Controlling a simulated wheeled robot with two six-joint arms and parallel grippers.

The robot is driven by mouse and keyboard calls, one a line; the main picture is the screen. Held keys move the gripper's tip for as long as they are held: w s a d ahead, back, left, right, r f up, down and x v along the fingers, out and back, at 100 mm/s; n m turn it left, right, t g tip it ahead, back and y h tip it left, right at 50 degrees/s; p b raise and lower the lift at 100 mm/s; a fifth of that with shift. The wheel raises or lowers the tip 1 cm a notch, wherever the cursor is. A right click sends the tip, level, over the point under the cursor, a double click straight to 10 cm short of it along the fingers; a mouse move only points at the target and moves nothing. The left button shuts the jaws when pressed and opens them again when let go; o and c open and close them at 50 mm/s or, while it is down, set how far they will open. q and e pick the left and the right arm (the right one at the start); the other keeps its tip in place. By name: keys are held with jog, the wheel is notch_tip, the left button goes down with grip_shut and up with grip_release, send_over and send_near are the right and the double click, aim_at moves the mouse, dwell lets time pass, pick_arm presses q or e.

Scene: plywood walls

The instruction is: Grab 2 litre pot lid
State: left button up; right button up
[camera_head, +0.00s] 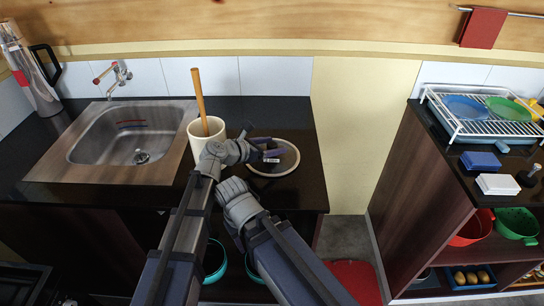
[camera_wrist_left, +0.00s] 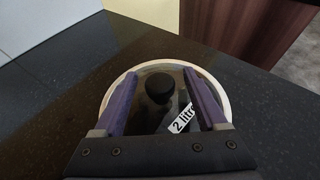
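The 2 litre pot lid (camera_head: 284,166) lies flat on the dark countertop, to the right of the sink. It is a round glass lid with a pale rim, a black knob and a white label. In the left wrist view the lid (camera_wrist_left: 215,78) shows its knob (camera_wrist_left: 160,86) and a label reading "2 litr". My left gripper (camera_head: 268,150) is over the lid. In the wrist view its purple fingers (camera_wrist_left: 162,98) are spread apart on either side of the knob, with gaps beside it. Part of the lid is hidden by the gripper. My right gripper cannot be seen.
A white crock (camera_head: 205,134) with a wooden handle stands close left of the gripper, beside the sink (camera_head: 105,168). The counter's right edge is near the lid. A separate right counter holds a dish rack (camera_head: 463,136), with shelves of bowls below.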

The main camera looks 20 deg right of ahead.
pick_arm(q)
grip_shut()
dwell(0.4)
